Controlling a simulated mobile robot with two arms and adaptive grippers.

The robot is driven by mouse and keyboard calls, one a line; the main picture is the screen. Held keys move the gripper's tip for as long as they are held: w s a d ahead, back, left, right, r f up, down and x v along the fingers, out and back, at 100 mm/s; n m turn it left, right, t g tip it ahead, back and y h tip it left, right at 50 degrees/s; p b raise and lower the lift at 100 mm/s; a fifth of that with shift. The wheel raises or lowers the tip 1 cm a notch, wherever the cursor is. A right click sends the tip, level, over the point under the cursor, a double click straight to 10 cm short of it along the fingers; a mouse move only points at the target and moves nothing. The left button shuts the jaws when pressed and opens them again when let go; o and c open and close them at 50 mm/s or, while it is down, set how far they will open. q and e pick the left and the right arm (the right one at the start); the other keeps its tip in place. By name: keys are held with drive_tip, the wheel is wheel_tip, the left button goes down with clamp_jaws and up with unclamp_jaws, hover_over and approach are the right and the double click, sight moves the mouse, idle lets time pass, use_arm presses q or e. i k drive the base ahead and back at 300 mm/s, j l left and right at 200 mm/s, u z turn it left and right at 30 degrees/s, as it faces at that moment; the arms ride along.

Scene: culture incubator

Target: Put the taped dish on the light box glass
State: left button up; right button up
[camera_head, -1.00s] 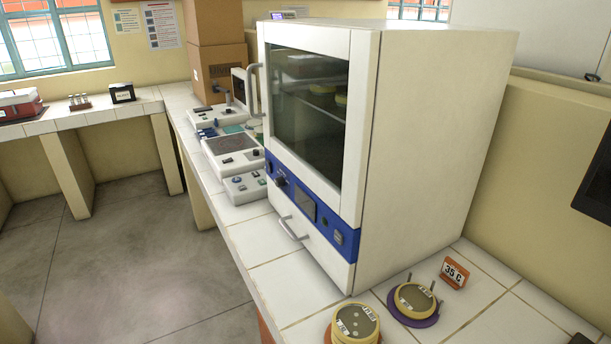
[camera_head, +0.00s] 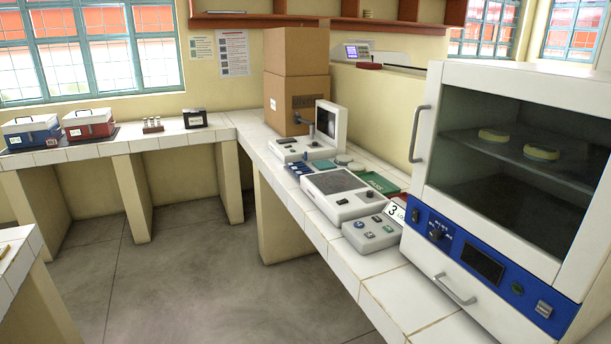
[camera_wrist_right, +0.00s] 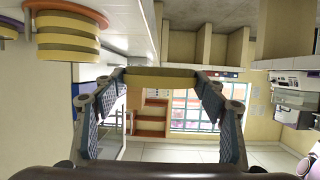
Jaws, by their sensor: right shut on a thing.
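In the right wrist view, my right gripper (camera_wrist_right: 160,84) is shut on a round dish with a yellow rim (camera_wrist_right: 160,73), seen edge-on between the two fingers. Whether this dish has tape on it cannot be told. In the head view, a white box with a dark grey panel (camera_head: 335,182) lies on the tiled bench left of the incubator; it looks like the light box. Nothing stands on its panel. My grippers are not in the head view, and the left one shows nowhere.
The incubator (camera_head: 490,282) stands at the right, its glass door shut on two dishes. A keypad box (camera_head: 372,232), a numbered card (camera_head: 396,211) and a green mat (camera_head: 380,182) are near the grey panel. Other yellow dishes (camera_wrist_right: 68,40) show in the wrist view.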

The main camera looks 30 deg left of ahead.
sight(335, 181)
drive_tip(key=i+j, duration=0.1)
drive_tip(key=j, duration=0.25)
drive_tip(key=i+j, duration=0.15)
drive_tip(key=j, duration=0.2)
drive_tip(key=i+j, duration=0.1)
drive_tip(key=j, duration=0.25)
drive_tip(key=i+j, duration=0.15)
drive_tip(key=j, duration=0.2)
drive_tip(key=i+j, duration=0.1)
drive_tip(key=j, duration=0.25)
drive_tip(key=i+j, duration=0.15)
drive_tip(key=j, duration=0.2)
drive_tip(key=i+j, duration=0.1)
drive_tip(key=j, duration=0.35)
drive_tip(key=i+j, duration=0.1)
drive_tip(key=j, duration=0.4)
drive_tip(key=i+j, duration=0.15)
drive_tip(key=j, duration=0.3)
drive_tip(key=i+j, duration=0.1)
drive_tip(key=j, duration=0.4)
